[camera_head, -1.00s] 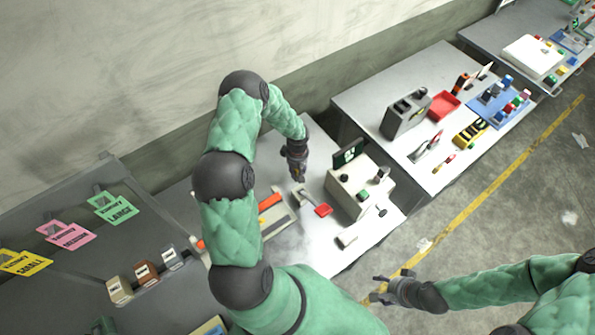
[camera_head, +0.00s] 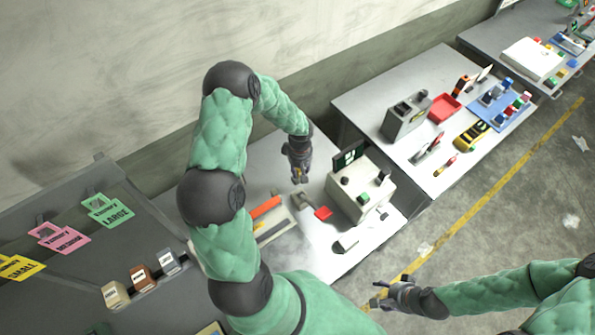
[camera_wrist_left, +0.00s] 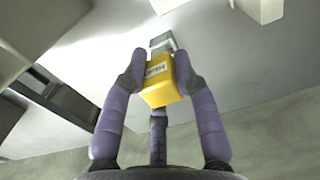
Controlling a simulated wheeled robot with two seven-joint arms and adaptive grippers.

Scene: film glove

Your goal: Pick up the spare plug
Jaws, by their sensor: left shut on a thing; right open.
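My left gripper (camera_head: 301,178) hangs above the white bench, left of the pale machine box. In the left wrist view its fingers are shut on a yellow block-shaped plug (camera_wrist_left: 158,88) with a dark-lettered pale label and a grey end pointing away from the palm. In the head view the plug is mostly hidden by the fingers. My right gripper (camera_head: 378,296) is open and empty, over the floor in front of the bench.
The pale box (camera_head: 358,192) with knobs stands right of my left gripper. A red-ended tool (camera_head: 323,213) and a tray with an orange bar (camera_head: 265,207) lie nearby. A small pale block (camera_head: 346,243) is at the front edge. Another bench (camera_head: 350,88) stands to the right.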

